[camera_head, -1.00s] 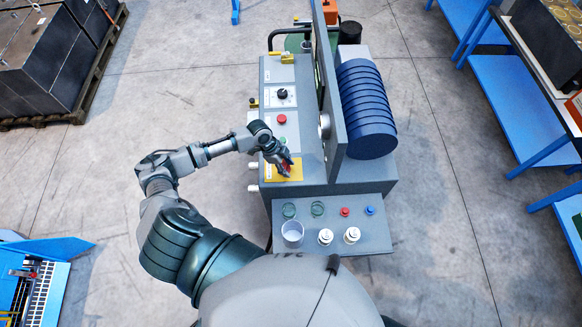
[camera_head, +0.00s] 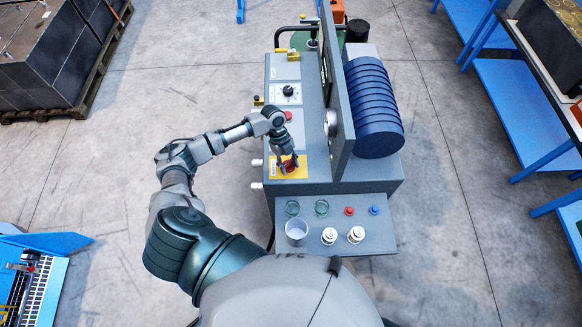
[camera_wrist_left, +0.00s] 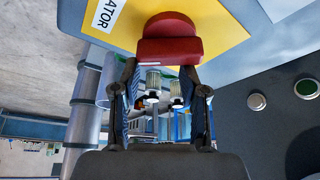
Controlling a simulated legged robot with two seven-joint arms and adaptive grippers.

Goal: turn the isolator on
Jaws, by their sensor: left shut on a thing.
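The isolator is a red handle (camera_head: 291,165) on a yellow plate (camera_head: 302,174) at the near left end of the grey machine's top. In the left wrist view the red handle (camera_wrist_left: 168,48) stands out from the yellow plate (camera_wrist_left: 222,22), beside a white label reading "ATOR". My left gripper (camera_head: 289,164) reaches down over the plate and is shut on the red handle. In the wrist view its fingers (camera_wrist_left: 162,72) lie at either side of the handle's near end. My right gripper is not in view.
Up the panel are a red button (camera_head: 288,116) and a black rotary knob (camera_head: 288,90). An upright grey plate (camera_head: 341,110) and a blue ribbed cylinder (camera_head: 373,110) stand to the right. The near shelf (camera_head: 340,246) carries a clear cup (camera_head: 296,231), two white-topped items and small buttons.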

